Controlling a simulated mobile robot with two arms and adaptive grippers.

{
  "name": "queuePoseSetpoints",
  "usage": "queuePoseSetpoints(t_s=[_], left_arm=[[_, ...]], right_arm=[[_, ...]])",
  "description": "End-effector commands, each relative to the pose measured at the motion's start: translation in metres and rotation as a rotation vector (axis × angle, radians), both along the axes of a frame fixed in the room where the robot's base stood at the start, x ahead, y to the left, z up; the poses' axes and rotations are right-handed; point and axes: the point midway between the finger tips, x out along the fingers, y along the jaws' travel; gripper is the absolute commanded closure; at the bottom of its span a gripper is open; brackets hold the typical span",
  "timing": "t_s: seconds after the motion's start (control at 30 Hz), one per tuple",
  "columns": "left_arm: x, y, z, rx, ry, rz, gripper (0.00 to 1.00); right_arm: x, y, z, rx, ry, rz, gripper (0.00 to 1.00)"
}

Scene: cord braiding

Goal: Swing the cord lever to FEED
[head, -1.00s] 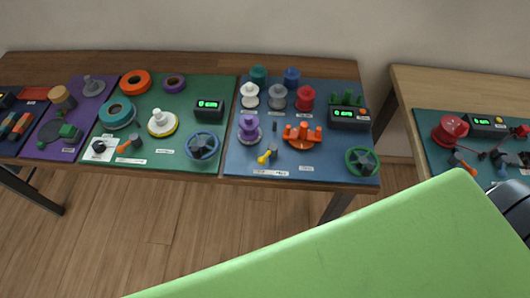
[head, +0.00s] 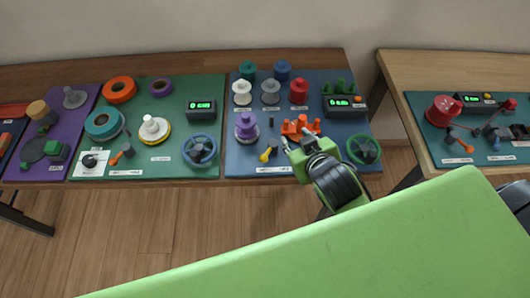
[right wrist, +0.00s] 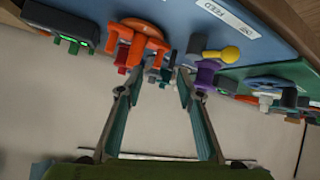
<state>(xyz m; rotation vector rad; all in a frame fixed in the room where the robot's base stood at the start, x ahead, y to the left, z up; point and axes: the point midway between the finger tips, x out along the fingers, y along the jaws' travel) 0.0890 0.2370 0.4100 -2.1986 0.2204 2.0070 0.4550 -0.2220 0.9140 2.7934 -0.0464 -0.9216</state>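The cord lever (head: 267,154) has a yellow knobbed handle on a dark grey pivot. It sits near the front edge of the blue board, its handle pointing to the lower left in the head view. It also shows in the right wrist view (right wrist: 216,54), with the handle toward the right, near a white label reading FEED (right wrist: 214,4) and a smaller label. My right gripper (head: 297,144) is over the front of the blue board, right of the lever, by the orange part. Its fingers are apart and empty in the right wrist view (right wrist: 159,76). My left gripper is out of view.
The orange pronged part (head: 299,127) and green handwheel (head: 363,149) are near my right gripper. A purple spool (head: 246,127) stands behind the lever. Several spools and a lit display box (head: 345,104) are farther back. Floor shows in front of the table.

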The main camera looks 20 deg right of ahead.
Motion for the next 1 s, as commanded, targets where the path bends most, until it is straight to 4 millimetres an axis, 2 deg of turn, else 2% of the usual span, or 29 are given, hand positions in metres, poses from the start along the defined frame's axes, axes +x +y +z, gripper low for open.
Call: queuePoseSetpoints(t_s=[0.03, 0.07, 0.1, 0.17, 0.2, 0.27, 0.3, 0.37, 0.4, 0.5, 0.53, 0.63, 0.7, 0.77, 0.83, 0.9, 1.0], left_arm=[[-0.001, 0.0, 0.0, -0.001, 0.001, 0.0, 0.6], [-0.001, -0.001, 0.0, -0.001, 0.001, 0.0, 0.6], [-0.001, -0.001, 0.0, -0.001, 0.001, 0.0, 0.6], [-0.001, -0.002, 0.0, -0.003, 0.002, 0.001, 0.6], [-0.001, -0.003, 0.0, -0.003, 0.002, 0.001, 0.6], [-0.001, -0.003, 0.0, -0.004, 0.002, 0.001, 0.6], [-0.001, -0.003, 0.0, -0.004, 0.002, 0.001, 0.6], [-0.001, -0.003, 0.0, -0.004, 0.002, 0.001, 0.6], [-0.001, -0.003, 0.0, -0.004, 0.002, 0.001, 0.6], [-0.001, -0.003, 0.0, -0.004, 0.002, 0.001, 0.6], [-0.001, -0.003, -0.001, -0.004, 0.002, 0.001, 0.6], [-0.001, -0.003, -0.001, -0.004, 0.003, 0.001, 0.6], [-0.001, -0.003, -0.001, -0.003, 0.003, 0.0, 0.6], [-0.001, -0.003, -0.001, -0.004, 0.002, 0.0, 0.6], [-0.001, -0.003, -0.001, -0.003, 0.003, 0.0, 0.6], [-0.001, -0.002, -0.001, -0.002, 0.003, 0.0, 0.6], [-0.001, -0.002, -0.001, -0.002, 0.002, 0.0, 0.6]], right_arm=[[0.023, 0.002, 0.027, -0.014, -0.111, 0.014, 0.66], [0.036, 0.005, 0.045, -0.021, -0.182, 0.024, 0.66], [0.052, 0.009, 0.071, -0.032, -0.282, 0.043, 0.66], [0.073, 0.02, 0.116, -0.046, -0.444, 0.085, 0.66], [0.083, 0.03, 0.147, -0.055, -0.554, 0.124, 0.66], [0.092, 0.05, 0.193, -0.07, -0.715, 0.199, 0.66], [0.093, 0.066, 0.222, -0.079, -0.818, 0.257, 0.66], [0.09, 0.092, 0.26, -0.097, -0.96, 0.36, 0.66], [0.083, 0.111, 0.282, -0.11, -1.047, 0.437, 0.66], [0.058, 0.161, 0.322, -0.15, -1.231, 0.659, 0.66], [0.048, 0.176, 0.329, -0.167, -1.275, 0.734, 0.66], [0.013, 0.224, 0.336, -0.231, -1.38, 1.0, 0.66], [-0.011, 0.251, 0.326, -0.287, -1.408, 1.2, 0.66], [-0.029, 0.269, 0.308, -0.344, -1.401, 1.377, 0.66], [-0.045, 0.282, 0.28, -0.423, -1.351, 1.58, 0.66], [-0.055, 0.285, 0.245, -0.512, -1.257, 1.774, 0.66], [-0.058, 0.271, 0.191, -0.653, -1.043, 2.016, 0.66]])
